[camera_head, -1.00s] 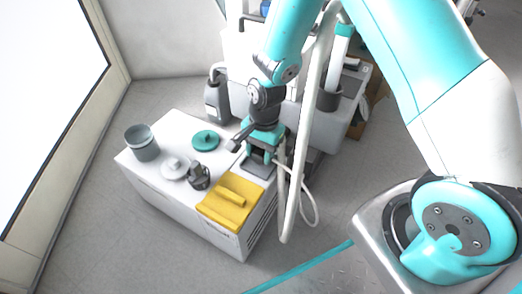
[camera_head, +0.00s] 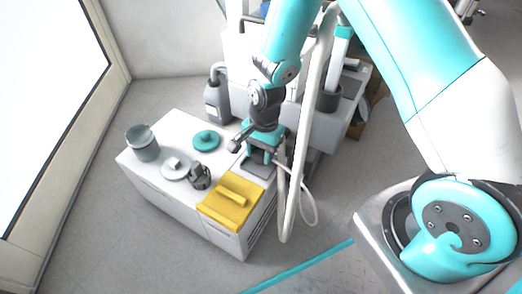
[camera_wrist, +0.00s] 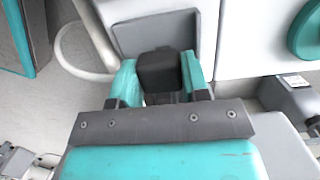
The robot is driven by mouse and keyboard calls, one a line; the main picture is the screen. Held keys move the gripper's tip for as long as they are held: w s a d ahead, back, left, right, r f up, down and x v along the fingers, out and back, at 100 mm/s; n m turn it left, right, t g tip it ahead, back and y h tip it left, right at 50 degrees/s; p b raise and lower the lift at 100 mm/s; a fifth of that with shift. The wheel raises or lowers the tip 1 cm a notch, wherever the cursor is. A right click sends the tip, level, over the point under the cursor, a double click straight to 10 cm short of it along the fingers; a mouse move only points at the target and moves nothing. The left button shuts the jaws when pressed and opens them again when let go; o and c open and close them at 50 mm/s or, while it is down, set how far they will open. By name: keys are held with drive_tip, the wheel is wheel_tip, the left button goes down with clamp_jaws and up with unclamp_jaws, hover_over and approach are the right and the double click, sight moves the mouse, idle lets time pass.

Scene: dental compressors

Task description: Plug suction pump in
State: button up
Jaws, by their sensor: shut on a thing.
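My gripper (camera_head: 264,157) is over the right edge of a low white cabinet (camera_head: 165,198). In the wrist view, its teal fingers (camera_wrist: 160,85) are shut on a black block-shaped plug (camera_wrist: 159,70). A white hose or cable (camera_head: 308,205) loops beside the gripper and shows at left in the wrist view (camera_wrist: 64,50). A dark grey pad (camera_head: 256,170) lies on the cabinet beside the gripper; a grey panel (camera_wrist: 155,25) shows just beyond the plug. I cannot tell whether plug and panel touch. No socket is clearly visible, and I cannot tell which unit is the suction pump.
A grey canister (camera_head: 216,98) stands behind. Floor in front is clear.

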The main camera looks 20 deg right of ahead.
drive_tip(key=shift+f, duration=0.6)
drive_tip(key=o, duration=1)
drive_tip(key=shift+c, duration=0.2)
drive_tip(key=shift+w+a, duration=0.1)
wheel_tip(320, 180, up, 17)
drive_tip(key=w+d+p, duration=0.1)
drive_tip(key=d+p, duration=0.1)
drive_tip(key=p, duration=0.7)
drive_tip(key=shift+w+d+r, duration=0.15)
drive_tip(key=shift+d, duration=0.05)
